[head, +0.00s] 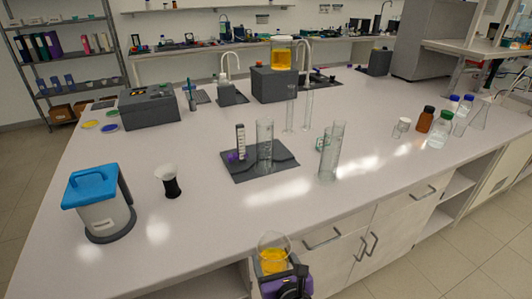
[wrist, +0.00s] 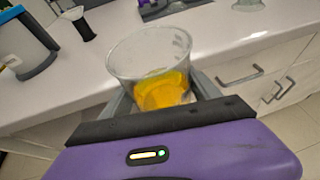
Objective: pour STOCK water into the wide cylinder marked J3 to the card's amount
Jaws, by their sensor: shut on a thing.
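My gripper (head: 284,276) is shut on a clear beaker (head: 272,256) with yellow liquid in its lower part, in front of the bench's near edge. In the wrist view the beaker (wrist: 148,58) sits between the fingers, its liquid surface slanting against the glass. A clear wide cylinder (head: 265,146) stands upright on a dark mat (head: 258,172) at mid bench. A small upright card or scale (head: 240,143) with dark marks stands beside it. No J3 mark or card amount is readable. A larger vessel of yellow liquid (head: 283,53) stands on a dark block farther back.
Other clear cylinders (head: 331,155) stand right of the mat, with taller thin ones (head: 308,110) behind. A blue-lidded container (head: 98,203) and a black-based funnel-like item (head: 170,182) stand at left. Bottles (head: 426,118) stand at right. The bench front between mat and edge is clear.

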